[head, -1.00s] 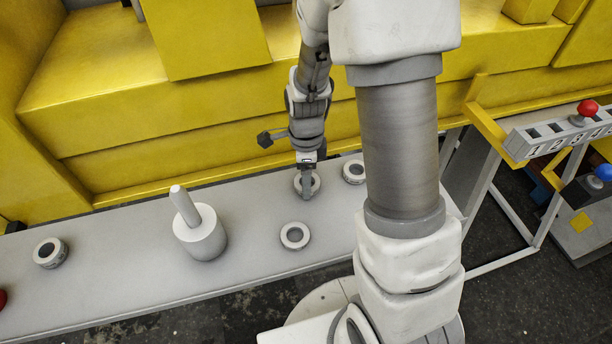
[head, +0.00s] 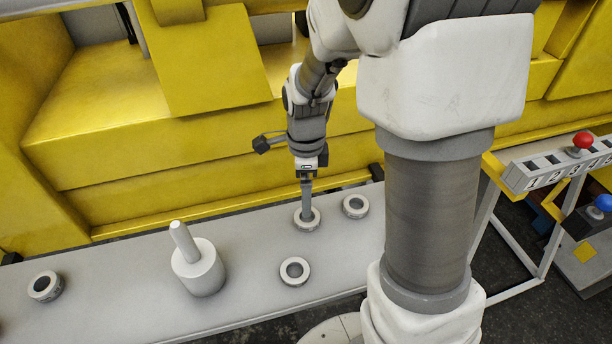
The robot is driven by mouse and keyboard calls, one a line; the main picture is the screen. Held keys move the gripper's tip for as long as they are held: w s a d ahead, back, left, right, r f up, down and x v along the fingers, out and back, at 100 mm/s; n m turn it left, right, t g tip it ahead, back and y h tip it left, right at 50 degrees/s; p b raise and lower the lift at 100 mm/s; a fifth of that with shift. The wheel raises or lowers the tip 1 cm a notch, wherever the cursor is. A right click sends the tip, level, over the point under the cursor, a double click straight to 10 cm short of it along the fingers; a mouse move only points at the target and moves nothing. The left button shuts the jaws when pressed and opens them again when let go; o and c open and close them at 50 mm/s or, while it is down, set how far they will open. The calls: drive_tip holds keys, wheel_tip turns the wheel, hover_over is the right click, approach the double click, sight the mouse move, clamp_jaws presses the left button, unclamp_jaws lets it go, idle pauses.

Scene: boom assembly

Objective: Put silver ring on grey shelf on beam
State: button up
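The grey shelf (head: 110,300) runs across the lower left and middle of the head view. Several silver rings lie on it: one (head: 298,222) at my gripper, one (head: 344,209) just to its right, one (head: 284,278) nearer the front, and one (head: 36,293) at the far left. My gripper (head: 307,212) points down, with its fingers at the first ring, which looks flat on the shelf. The fingers appear edge-on, so I cannot tell whether they are closed on it. I cannot tell for sure which part is the beam.
A pale stepped post (head: 200,274) with a thin upright pin stands on the shelf left of my gripper. Yellow machinery (head: 130,150) rises behind the shelf.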

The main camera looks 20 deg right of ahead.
drive_tip(key=s+r+n+t, duration=0.5)
drive_tip(key=s+r+n, duration=0.9)
drive_tip(key=r+n, duration=0.4)
drive_tip(key=n, duration=0.3)
drive_tip(key=shift+s+t, duration=0.2)
drive_tip(key=shift+t, duration=0.1)
drive_tip(key=shift+f+b, duration=0.35)
drive_tip(key=shift+f, duration=0.05)
